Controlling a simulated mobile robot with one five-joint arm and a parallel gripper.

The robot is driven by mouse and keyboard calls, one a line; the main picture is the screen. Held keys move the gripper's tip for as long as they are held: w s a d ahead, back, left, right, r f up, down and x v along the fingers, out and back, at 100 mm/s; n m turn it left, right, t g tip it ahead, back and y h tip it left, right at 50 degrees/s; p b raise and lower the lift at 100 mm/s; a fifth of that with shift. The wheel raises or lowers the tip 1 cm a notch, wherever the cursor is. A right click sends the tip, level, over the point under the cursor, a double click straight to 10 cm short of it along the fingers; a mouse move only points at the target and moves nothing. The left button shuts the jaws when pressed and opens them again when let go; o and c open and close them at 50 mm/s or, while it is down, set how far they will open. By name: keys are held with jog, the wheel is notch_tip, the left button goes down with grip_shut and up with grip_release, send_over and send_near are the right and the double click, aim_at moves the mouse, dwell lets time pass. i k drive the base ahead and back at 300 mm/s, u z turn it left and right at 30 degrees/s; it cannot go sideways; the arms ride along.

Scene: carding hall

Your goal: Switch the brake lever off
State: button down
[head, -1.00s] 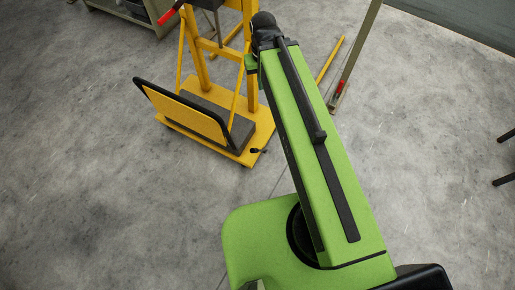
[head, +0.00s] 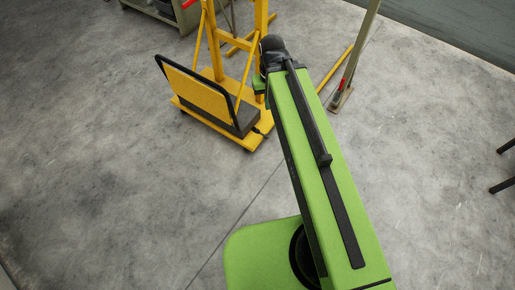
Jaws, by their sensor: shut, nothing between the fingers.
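A red handle (head: 188,3) shows at the top edge beside the yellow wheeled stand (head: 216,50), mostly cut off by the frame. Another red grip (head: 341,85) sits low on a grey-green post at the upper middle. A small black piece (head: 257,130) sticks out at the corner of the stand's base. I cannot tell which of these is the brake lever or how it is set. My green arm reaches up the picture and ends in a black wrist just right of the stand. My gripper's fingers are hidden beyond the wrist.
The yellow stand has a black-rimmed panel (head: 193,92) at its front left. A greenish bench (head: 165,14) stands at the top left. Dark legs (head: 503,184) show at the right edge.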

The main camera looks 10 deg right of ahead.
aim_at(255, 130)
jog(key=z, duration=0.1)
jog(key=i, duration=0.85)
jog(key=u, duration=1.85)
jog(key=k, duration=0.1)
jog(key=u, duration=2.05)
jog(key=k, duration=0.9)
jog(key=u, duration=0.15)
jog(key=i, duration=0.95)
